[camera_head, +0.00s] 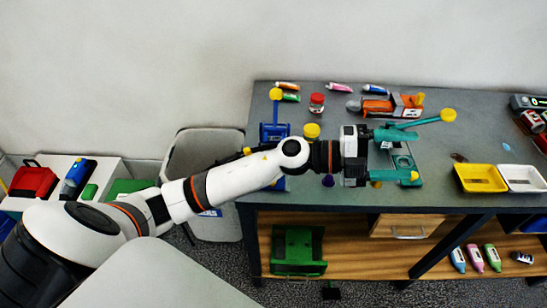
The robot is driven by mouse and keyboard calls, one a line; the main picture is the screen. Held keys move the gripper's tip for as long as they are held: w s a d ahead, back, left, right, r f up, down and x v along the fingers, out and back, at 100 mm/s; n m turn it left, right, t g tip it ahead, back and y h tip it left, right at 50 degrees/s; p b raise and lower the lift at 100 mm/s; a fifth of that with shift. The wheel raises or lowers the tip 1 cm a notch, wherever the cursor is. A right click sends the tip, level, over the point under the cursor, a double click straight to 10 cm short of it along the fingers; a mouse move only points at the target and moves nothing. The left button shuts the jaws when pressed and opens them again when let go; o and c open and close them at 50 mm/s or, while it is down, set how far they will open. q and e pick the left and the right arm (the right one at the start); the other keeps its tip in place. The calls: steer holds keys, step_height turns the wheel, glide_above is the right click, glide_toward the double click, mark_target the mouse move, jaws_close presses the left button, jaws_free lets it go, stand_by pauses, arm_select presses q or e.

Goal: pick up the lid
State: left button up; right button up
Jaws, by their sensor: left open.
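My left arm reaches in from the left over the grey table (450,130). Its gripper (382,157) is open and points right at a teal device (408,165) with a long arm ending in a yellow knob. The gripper overlaps the device's left part in the picture; I cannot tell whether they touch. I cannot make out a separate lid. A round yellow piece (312,130) shows just behind my forearm. My right gripper is not in view.
A blue device (274,130) and an orange device (388,105) stand nearby, with several tubes at the back. A yellow tray (480,178) and a white tray (522,179) lie right. A grey bin (205,150) stands left. The table's middle right is mostly clear.

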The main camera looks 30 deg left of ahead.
arm_select(q)
steer(key=a+f+m+g+y, duration=0.7)
steer(key=a+f+y, duration=0.1)
steer(key=w+a+r+n+g+y, duration=0.15)
steer(key=a+y, duration=0.85)
steer(key=a, duration=1)
steer(key=shift+n, duration=0.45)
steer(key=f, duration=0.2)
steer(key=f+p, duration=0.1)
steer(key=f, duration=0.1)
steer(key=f+p, duration=0.1)
steer(key=shift+s+a+f, duration=0.15)
steer(key=shift+a+f, duration=0.25)
steer(key=f+p, duration=0.1)
steer(key=f, duration=0.1)
steer(key=f+p, duration=0.1)
steer(key=f, duration=0.1)
steer(key=shift+w+d+f, duration=0.15)
steer(key=shift+w+f, duration=0.05)
steer(key=shift+f, duration=0.7)
steer(key=c, duration=1)
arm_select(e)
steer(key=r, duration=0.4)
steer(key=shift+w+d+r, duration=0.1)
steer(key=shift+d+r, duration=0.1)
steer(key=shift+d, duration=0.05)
